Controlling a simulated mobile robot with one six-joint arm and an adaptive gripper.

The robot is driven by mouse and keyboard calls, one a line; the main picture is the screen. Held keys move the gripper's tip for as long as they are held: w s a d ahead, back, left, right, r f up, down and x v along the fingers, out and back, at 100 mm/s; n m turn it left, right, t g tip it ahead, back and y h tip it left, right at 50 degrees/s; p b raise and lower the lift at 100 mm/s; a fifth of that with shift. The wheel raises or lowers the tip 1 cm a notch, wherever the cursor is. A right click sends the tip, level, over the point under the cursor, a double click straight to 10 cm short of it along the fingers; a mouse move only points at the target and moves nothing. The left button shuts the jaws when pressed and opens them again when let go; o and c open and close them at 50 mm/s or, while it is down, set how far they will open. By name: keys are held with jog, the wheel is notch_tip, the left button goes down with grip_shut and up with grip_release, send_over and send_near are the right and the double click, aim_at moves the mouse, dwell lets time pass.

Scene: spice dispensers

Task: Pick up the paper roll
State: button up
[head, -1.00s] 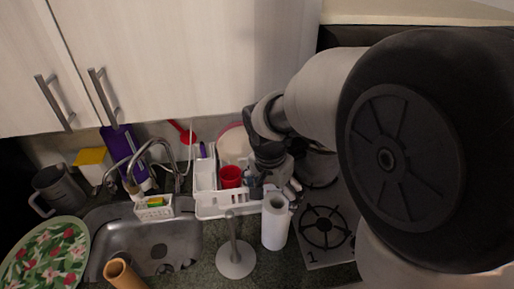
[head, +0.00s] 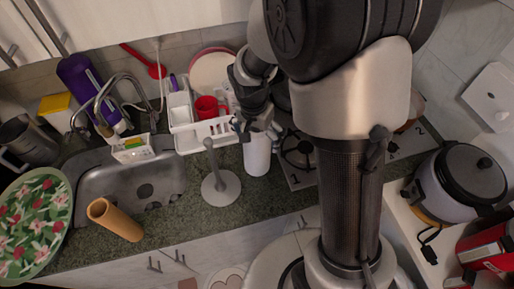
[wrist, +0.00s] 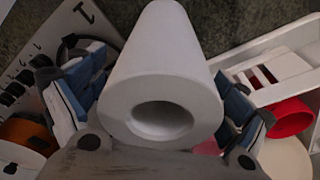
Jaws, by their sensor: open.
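The white paper roll (head: 257,157) stands upright on the counter between the dish rack and the stove. My gripper (head: 258,129) is over its upper end and hides its top in the head view. In the wrist view the paper roll (wrist: 160,75) fills the middle, its hollow end facing the camera. The blue-padded fingers of my gripper (wrist: 158,98) are spread open, one on each side of the roll. I cannot tell whether either finger touches it.
A grey upright holder (head: 219,186) stands just left of the roll. A white dish rack (head: 208,136) with a red mug (head: 206,107) is behind it. The stove (head: 300,152) is to the right. A brown tube (head: 115,220) is by the sink (head: 145,185).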

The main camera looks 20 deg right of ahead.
jog(key=c, duration=1.5)
jog(key=shift+r, duration=0.1)
jog(key=shift+c, duration=0.2)
